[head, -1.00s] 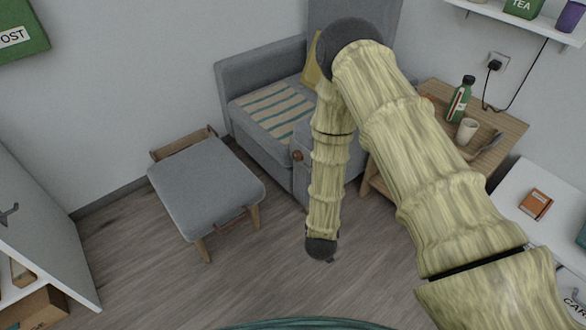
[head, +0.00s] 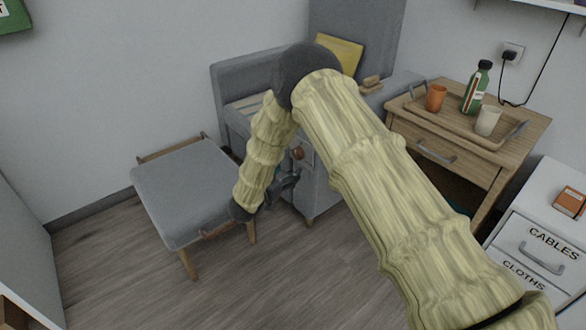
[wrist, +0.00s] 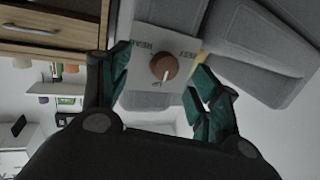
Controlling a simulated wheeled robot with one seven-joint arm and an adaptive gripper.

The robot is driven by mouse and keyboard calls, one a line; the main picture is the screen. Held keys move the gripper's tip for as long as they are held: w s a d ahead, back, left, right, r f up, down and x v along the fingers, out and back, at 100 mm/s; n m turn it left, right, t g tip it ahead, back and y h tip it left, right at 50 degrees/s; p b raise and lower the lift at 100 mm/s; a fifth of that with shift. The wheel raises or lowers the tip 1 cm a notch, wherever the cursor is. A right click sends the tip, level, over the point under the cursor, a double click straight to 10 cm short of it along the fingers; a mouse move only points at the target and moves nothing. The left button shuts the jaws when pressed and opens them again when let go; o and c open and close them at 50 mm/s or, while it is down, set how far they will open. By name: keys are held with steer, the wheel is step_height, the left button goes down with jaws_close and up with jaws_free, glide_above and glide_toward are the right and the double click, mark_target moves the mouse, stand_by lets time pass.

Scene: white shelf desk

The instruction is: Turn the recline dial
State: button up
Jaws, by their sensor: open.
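The recline dial (wrist: 165,66) is a round brown knob with a white pointer line, on a pale plate (wrist: 147,42) with small dark lettering. In the wrist view its pointer points roughly downward. In the head view the dial (head: 298,153) sits on the side of the grey armchair (head: 318,188). My gripper (wrist: 163,64) is open, with the dial between its dark teal fingers in the wrist picture; I cannot tell whether they touch it. In the head view my gripper (head: 284,186) is just below and left of the dial, partly hidden by my arm.
A grey footstool (head: 185,190) stands left of the armchair, close to my arm. A wooden side table (head: 470,155) on the right bears a tray with an orange cup (head: 436,98), a green bottle (head: 476,88) and a pale cup (head: 488,120). Floor in front is clear.

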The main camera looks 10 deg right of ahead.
mark_target(295, 154)
steer(key=w+a+r+m+g+h+b, duration=0.15)
steer(key=a+m+g+h+b, duration=0.35)
steer(key=b, duration=0.5)
steer(key=shift+m, duration=0.6)
steer(key=b+x, duration=0.1)
steer(key=x, duration=0.2)
steer(key=w+b+x, duration=0.1)
steer(key=b+x, duration=0.1)
steer(key=x, duration=0.1)
steer(key=b+x, duration=0.1)
steer(key=x, duration=0.2)
steer(key=shift+w+a+f+b, duration=0.2)
steer(key=shift+a+b, duration=0.1)
steer(key=shift+a, duration=0.1)
steer(key=shift+w+d+r+t, duration=0.15)
steer(key=shift+w+d+t, duration=0.2)
steer(key=shift+d, duration=0.25)
steer(key=c, duration=1)
